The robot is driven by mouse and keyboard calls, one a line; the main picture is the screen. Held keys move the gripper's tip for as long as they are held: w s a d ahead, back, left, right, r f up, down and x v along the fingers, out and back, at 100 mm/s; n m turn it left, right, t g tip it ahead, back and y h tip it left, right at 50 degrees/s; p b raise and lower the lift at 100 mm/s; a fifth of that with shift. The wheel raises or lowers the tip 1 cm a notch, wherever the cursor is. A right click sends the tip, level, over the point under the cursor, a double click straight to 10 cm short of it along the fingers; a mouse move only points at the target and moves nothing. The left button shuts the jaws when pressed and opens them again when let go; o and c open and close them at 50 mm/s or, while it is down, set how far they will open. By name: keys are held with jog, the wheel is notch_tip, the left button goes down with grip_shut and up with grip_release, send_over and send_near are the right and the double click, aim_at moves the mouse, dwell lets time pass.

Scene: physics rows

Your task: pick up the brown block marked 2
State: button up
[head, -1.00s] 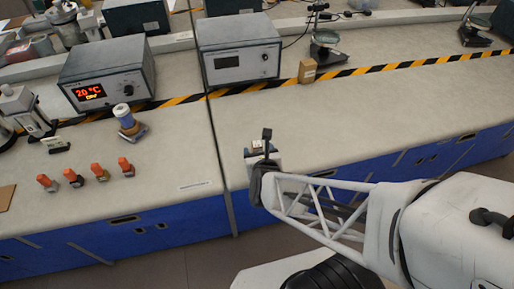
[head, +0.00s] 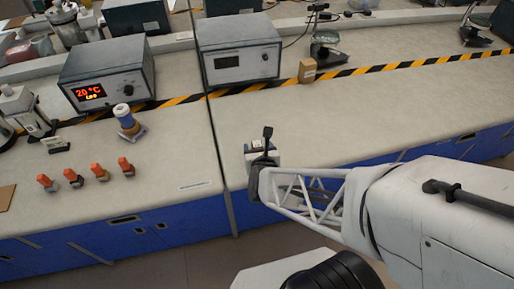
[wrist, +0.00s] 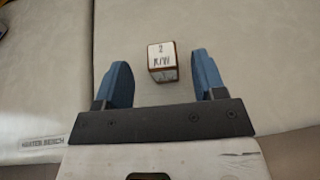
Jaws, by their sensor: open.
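The brown block marked 2 (wrist: 162,61) sits on the bench top in the wrist view, with white labelled faces and brown edges. It lies between and slightly beyond the blue fingertips of my gripper (wrist: 160,72), which is open with a clear gap on each side of the block. In the head view, the block (head: 257,143) shows small near the bench's front edge, partly hidden by my gripper (head: 262,155). My gripper's fingers are hard to make out there.
Several orange-topped small items (head: 100,172) stand on the bench to the left. A cardboard box (head: 307,71) sits by the striped tape behind. A grey display box (head: 238,50) stands farther back. The bench right of the block is clear.

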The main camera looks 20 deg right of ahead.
aim_at(257, 144)
jog(key=shift+x, duration=2.65)
jog(key=shift+d, duration=0.1)
jog(key=c, duration=1)
jog(key=shift+r, duration=0.1)
jog(key=shift+r, duration=0.6)
notch_tip(257, 144, up, 2)
jog(key=shift+r, duration=0.1)
jog(key=s, duration=0.5)
jog(key=s+r, duration=0.1)
jog(key=s, duration=0.4)
jog(key=s+d, duration=0.1)
jog(key=s, duration=0.5)
jog(key=shift+r, duration=0.15)
